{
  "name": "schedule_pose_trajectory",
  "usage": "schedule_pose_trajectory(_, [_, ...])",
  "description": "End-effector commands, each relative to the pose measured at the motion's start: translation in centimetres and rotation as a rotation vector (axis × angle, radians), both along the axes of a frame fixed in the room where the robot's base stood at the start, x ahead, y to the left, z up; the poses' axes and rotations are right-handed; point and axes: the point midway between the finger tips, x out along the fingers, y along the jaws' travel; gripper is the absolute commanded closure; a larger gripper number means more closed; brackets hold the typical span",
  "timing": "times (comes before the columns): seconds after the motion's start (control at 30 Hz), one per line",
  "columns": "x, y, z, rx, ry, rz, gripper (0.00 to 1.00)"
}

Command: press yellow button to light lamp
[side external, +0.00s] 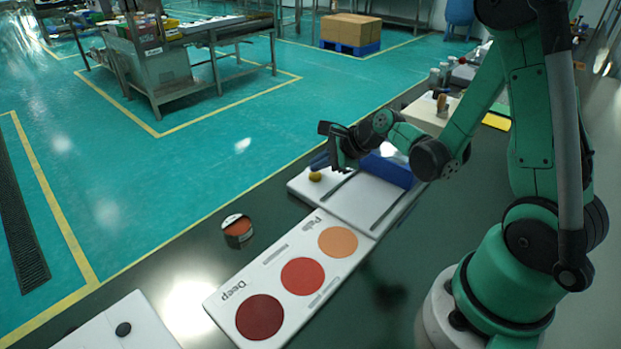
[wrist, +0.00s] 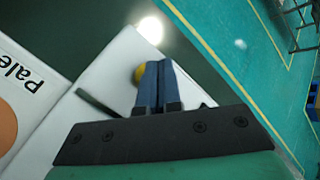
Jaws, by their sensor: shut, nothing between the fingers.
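The yellow button (side external: 315,176) sits near the left corner of a white base plate (side external: 365,200) that has dark slots. My gripper (side external: 320,163) is just above the button, with its blue fingers pointing down towards it. In the wrist view the fingers (wrist: 158,64) are closed together and empty. The yellow button (wrist: 139,74) shows at the left edge of the fingers and is partly hidden by them. I cannot tell whether the fingertips touch it. I cannot make out a lamp in either view.
A blue box-like part (side external: 388,168) stands on the back of the white plate. A colour board (side external: 290,268) with "Pale" and "Deep" circles lies in front. A small round can (side external: 238,229) stands left of it. Bottles and a yellow item (side external: 496,121) are behind my arm.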

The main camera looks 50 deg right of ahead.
Motion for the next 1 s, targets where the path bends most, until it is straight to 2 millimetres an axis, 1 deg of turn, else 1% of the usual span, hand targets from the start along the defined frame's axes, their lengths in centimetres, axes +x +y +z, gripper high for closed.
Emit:
schedule_pose_trajectory(0.37, [0.0, 0.0, 0.2, 0.0, 0.0, 0.0, 1.0])
schedule_pose_trajectory(0.47, [0.0, 0.0, 1.0, 0.0, 0.0, 0.0, 1.0])
schedule_pose_trajectory(0.8, [0.0, 0.0, 4.7, 0.0, 0.0, 0.0, 1.0])
schedule_pose_trajectory(0.9, [0.0, 0.0, 5.5, 0.0, 0.0, 0.0, 1.0])
schedule_pose_trajectory(1.0, [0.0, 0.0, 6.0, 0.0, 0.0, 0.0, 1.0])
